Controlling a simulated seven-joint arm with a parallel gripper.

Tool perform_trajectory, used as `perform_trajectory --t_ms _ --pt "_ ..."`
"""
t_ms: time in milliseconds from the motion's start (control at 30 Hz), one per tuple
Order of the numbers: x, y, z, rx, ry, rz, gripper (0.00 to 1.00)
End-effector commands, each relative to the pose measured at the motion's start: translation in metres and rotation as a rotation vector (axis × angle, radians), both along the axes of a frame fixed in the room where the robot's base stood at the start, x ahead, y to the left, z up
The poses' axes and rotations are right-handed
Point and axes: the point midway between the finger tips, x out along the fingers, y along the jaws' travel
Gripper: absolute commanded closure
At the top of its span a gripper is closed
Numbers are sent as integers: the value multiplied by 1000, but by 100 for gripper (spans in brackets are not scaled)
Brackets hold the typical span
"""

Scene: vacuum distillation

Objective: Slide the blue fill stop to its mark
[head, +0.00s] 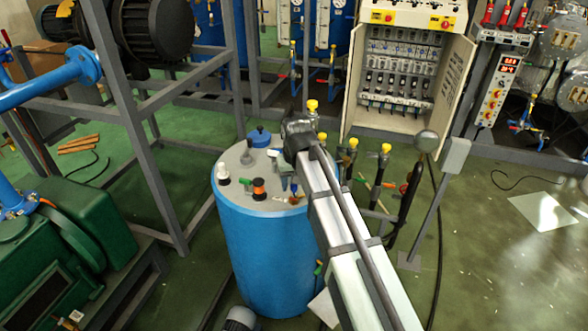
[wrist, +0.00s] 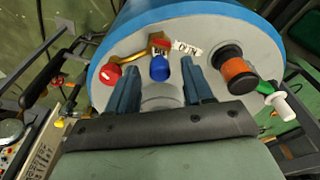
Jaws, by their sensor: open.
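The blue drum (head: 262,250) stands upright with a grey lid (head: 240,158) carrying several fittings. In the wrist view, a small blue knob (wrist: 160,68) sits by a brass fitting (wrist: 158,42), with a white lettered tag (wrist: 187,47) beside it. A larger blue cap (head: 260,138) sits at the lid's far side in the head view; I cannot tell for certain which blue part is the fill stop. My gripper (wrist: 158,75) is open over the lid, its fingers appearing either side of the small blue knob. I cannot see contact. No mark can be made out.
A red knob (wrist: 110,75) and an orange-and-black spool (wrist: 238,70) flank the fingers. A white knob (head: 222,172) stands at the lid's left. Yellow-capped valves (head: 385,149) stand right of the drum. A metal frame (head: 150,150) rises at left; open floor lies far right.

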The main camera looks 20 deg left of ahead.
Motion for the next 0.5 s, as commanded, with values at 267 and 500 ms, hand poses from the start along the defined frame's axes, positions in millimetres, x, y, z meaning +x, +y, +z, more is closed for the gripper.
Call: perform_trajectory --t_ms 267,500 --pt "0 0 18 0 -1 0 49" --pt "1 0 34 0 -1 0 49"
